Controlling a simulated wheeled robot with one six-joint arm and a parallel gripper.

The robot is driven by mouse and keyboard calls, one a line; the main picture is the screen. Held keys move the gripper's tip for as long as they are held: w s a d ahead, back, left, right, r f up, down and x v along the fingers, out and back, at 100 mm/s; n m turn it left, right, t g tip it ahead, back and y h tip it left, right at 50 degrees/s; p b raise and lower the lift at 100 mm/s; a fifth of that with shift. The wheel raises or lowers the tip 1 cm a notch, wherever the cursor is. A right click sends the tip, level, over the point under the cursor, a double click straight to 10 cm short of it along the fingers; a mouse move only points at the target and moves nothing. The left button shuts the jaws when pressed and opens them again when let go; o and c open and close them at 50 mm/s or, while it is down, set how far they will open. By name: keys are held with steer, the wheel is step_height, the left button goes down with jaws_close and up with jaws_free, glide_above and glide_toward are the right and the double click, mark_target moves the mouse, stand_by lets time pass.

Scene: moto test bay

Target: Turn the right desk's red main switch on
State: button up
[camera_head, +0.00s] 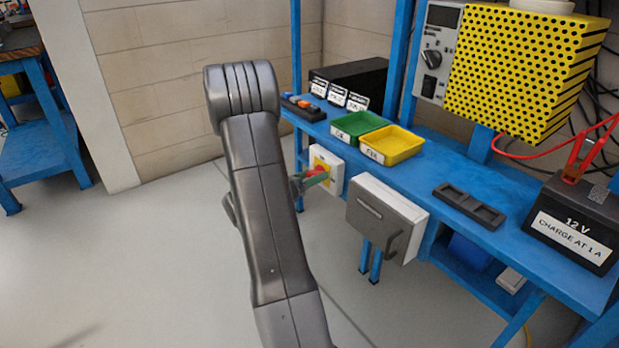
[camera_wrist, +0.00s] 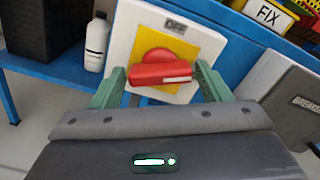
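The red main switch (camera_wrist: 160,70) sits on a yellow plate in a white housing (camera_wrist: 121,35) on the right desk's front. Its handle lies roughly crosswise in the wrist view, with a pale mark toward its right end. The label above reads OFF. In the head view the switch (camera_head: 318,171) is partly hidden by my gripper (camera_head: 311,181). In the wrist view my gripper (camera_wrist: 160,69) is open, its green fingers at either end of the handle. I cannot tell whether they touch it.
On the blue desk (camera_head: 455,165) stand a green tray (camera_head: 357,117), a yellow tray (camera_head: 392,155) and a 12 V battery (camera_head: 575,225). A white bottle (camera_wrist: 96,45) stands behind, left of the switch. Floor at left is clear.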

steer(key=c, duration=0.6)
steer(key=m+b, duration=0.3)
steer(key=m, duration=0.2)
steer(key=shift+b, duration=0.4)
steer(key=shift+c, duration=0.2)
steer(key=o, duration=1)
steer(key=p+v, duration=0.3)
steer(key=v, duration=1.1)
